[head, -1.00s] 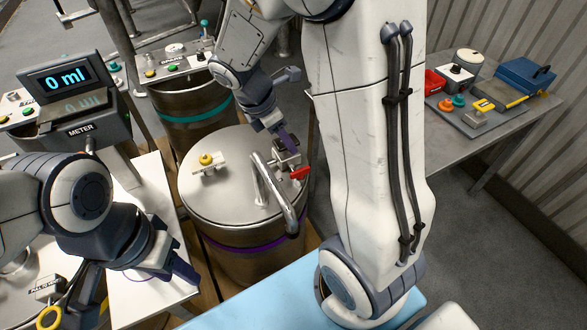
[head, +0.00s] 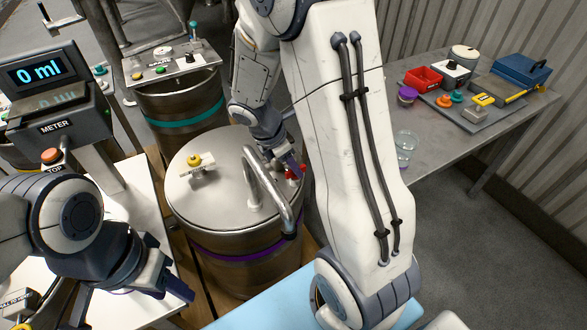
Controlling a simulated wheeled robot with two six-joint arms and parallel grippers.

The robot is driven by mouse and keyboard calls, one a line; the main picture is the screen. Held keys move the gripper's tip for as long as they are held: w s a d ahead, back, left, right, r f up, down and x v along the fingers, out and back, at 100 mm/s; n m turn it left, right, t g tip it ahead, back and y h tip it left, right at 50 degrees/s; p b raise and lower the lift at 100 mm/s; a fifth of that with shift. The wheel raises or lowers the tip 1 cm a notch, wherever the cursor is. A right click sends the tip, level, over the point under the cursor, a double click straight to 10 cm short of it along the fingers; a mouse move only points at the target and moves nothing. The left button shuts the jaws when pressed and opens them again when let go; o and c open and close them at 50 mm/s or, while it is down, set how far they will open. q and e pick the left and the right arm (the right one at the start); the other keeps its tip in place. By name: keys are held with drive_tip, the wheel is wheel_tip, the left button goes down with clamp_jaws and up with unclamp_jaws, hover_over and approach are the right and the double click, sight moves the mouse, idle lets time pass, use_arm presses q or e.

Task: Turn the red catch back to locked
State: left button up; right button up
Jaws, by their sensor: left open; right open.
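The red catch (head: 290,174) sits at the right side of the steel drum lid (head: 215,205), next to the bent pipe, and is partly hidden by my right gripper. My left gripper (head: 178,290) is open and empty at the lower left, over the white table, away from the drum.
The bent steel pipe (head: 270,190) rises from the lid close to my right gripper. A yellow knob (head: 194,160) stands on the lid's far left. The meter (head: 55,90) is at the left. A grey table (head: 440,150) at the right holds a glass (head: 405,148), a red bin and tools.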

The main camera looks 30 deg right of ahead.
drive_tip(key=shift+d+f, duration=0.15)
drive_tip(key=shift+f, duration=0.35)
drive_tip(key=shift+c, duration=0.3)
clamp_jaws()
